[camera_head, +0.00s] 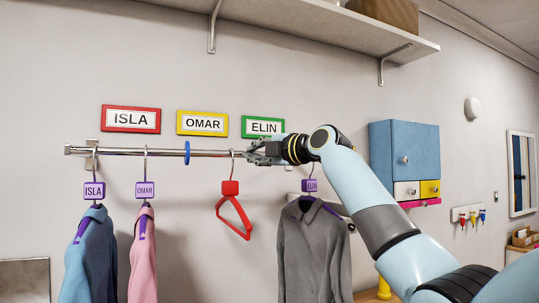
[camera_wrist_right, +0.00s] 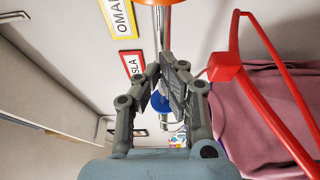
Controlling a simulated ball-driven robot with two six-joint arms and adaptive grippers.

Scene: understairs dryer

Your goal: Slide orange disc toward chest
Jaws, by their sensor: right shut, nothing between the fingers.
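A metal rail (camera_head: 125,152) runs along the wall. A blue disc (camera_head: 187,152) sits around it left of my right gripper; it also shows past my fingers in the wrist view (camera_wrist_right: 160,102). An orange disc (camera_wrist_right: 160,2) is partly in view at the top edge of the wrist view, on the rail; the head view does not show it clearly. My right gripper (camera_head: 258,152) is at the rail, shut and empty, between the red hanger and the grey garment. A blue chest with small drawers (camera_head: 404,150) hangs on the wall to the right. My left gripper is not in view.
Hanging from the rail are a blue garment (camera_head: 88,262), a pink garment (camera_head: 143,260), an empty red hanger (camera_head: 231,190) and a grey garment (camera_head: 313,255). Name signs (camera_head: 131,119) are above the rail. A shelf (camera_head: 320,22) is overhead.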

